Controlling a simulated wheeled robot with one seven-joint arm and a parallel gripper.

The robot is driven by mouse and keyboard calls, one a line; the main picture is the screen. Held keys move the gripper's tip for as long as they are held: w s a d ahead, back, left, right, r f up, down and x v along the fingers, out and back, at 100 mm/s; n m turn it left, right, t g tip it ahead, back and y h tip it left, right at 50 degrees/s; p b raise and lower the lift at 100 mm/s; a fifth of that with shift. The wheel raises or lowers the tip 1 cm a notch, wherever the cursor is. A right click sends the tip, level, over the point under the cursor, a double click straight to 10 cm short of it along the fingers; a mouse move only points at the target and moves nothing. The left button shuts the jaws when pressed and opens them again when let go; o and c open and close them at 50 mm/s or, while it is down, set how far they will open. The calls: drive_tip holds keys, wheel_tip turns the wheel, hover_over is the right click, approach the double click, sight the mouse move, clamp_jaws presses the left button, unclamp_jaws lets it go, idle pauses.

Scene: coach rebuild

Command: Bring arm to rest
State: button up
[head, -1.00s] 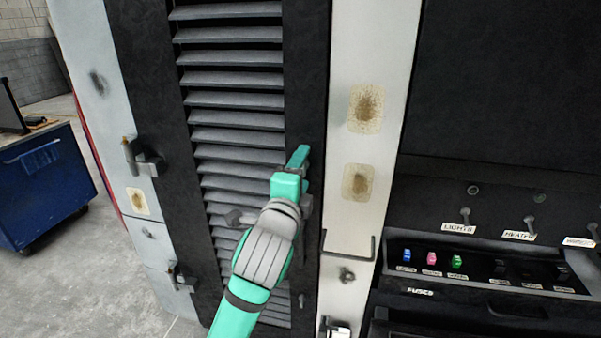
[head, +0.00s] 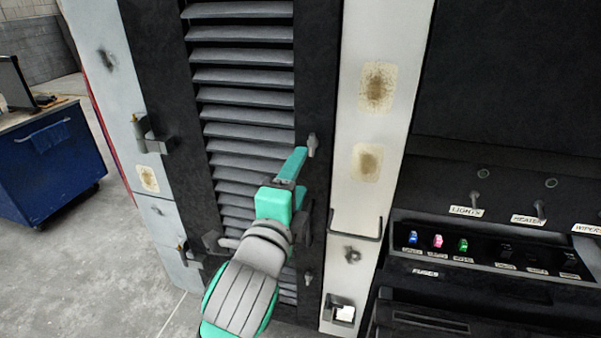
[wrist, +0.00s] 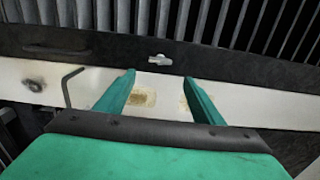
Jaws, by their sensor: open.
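My gripper (head: 298,178) is teal and reaches out in front of the black louvred door (head: 245,80), near its right frame. In the wrist view my gripper (wrist: 160,92) shows two teal fingers spread apart with nothing between them. Past the fingertips are a white panel (wrist: 230,95) and a small metal latch (wrist: 160,59) on the black frame. That latch also shows in the head view (head: 312,145), just right of the upper finger. I cannot tell whether the fingers touch the door frame.
A white post (head: 385,40) with rusty patches stands right of the door. Further right is a switch panel (head: 490,225) with coloured fuses. Hinges (head: 150,135) stick out at the door's left. A blue cabinet (head: 50,165) stands at far left, with open floor before it.

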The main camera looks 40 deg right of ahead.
idle(0.5)
drive_tip(key=s+a+f+n+t+y, duration=0.1)
drive_tip(key=a+f+n+t+y, duration=0.15)
drive_tip(key=a+f+n, duration=0.45)
drive_tip(key=a+f+n+t+y, duration=0.2)
drive_tip(key=a+f+n+y, duration=0.15)
drive_tip(key=f+n, duration=0.55)
drive_tip(key=s+a+f+n+t+y, duration=0.1)
drive_tip(key=a+f+n+t+y, duration=0.15)
drive_tip(key=a+f+n, duration=0.55)
drive_tip(key=s+a+f+n+g+y, duration=0.2)
drive_tip(key=s+a+f+n+y, duration=0.15)
drive_tip(key=s+f, duration=0.9)
drive_tip(key=s+a+f+y, duration=0.1)
drive_tip(key=s+a+f, duration=0.1)
drive_tip(key=s, duration=0.5)
drive_tip(key=s+a+f+g, duration=0.1)
drive_tip(key=s+a, duration=0.3)
drive_tip(key=s, duration=0.4)
drive_tip(key=shift+a+f+y, duration=0.4)
drive_tip(key=shift+f, duration=0.35)
drive_tip(key=shift+n, duration=0.25)
drive_tip(key=shift+c, duration=0.3)
